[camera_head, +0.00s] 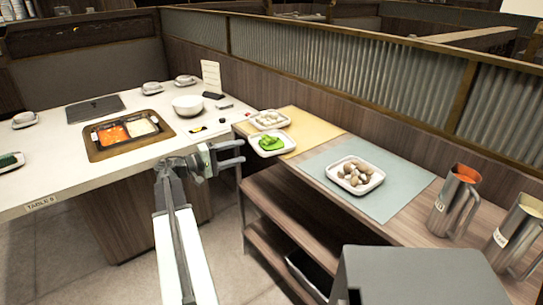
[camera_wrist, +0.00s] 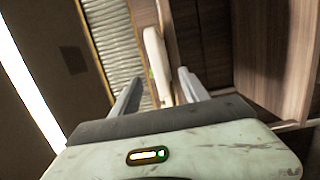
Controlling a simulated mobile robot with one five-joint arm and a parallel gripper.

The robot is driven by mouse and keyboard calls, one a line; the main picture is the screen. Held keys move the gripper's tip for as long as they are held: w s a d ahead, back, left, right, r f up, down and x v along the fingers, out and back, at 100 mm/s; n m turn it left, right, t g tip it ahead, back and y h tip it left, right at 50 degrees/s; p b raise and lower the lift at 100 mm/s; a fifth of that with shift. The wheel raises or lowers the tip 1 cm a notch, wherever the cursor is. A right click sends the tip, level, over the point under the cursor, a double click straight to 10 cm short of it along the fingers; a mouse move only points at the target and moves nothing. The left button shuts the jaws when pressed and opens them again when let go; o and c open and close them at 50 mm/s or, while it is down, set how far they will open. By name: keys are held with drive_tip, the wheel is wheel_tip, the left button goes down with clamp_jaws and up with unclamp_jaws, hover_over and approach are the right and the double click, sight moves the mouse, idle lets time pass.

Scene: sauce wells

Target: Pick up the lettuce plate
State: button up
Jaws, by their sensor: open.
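The lettuce plate (camera_head: 290,146) is a small white plate with green lettuce (camera_head: 270,142) on it. It lies on the yellow mat (camera_head: 312,131) at the near left corner of the wooden side shelf. My gripper (camera_head: 243,152) is open and empty, just left of the plate and apart from it, at about shelf-top height. In the wrist view the plate (camera_wrist: 155,55) shows edge-on as a pale strip beyond and between the open fingers (camera_wrist: 158,92), with a speck of green beside it.
A plate of pale food (camera_head: 269,119) stands behind the lettuce. A plate of mushrooms (camera_head: 355,175) sits on the blue-grey mat (camera_head: 395,199). Metal pitchers (camera_head: 454,205) stand at the right. The white table (camera_head: 60,182) with a divided pot (camera_head: 126,131) and a bowl (camera_head: 187,105) is at left.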

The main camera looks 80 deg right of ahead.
sight(257, 147)
drive_tip(key=x, duration=0.7)
drive_tip(key=shift+s+d+f, duration=0.1)
drive_tip(key=shift+s+d, duration=0.1)
drive_tip(key=shift+s, duration=0.1)
clamp_jaws()
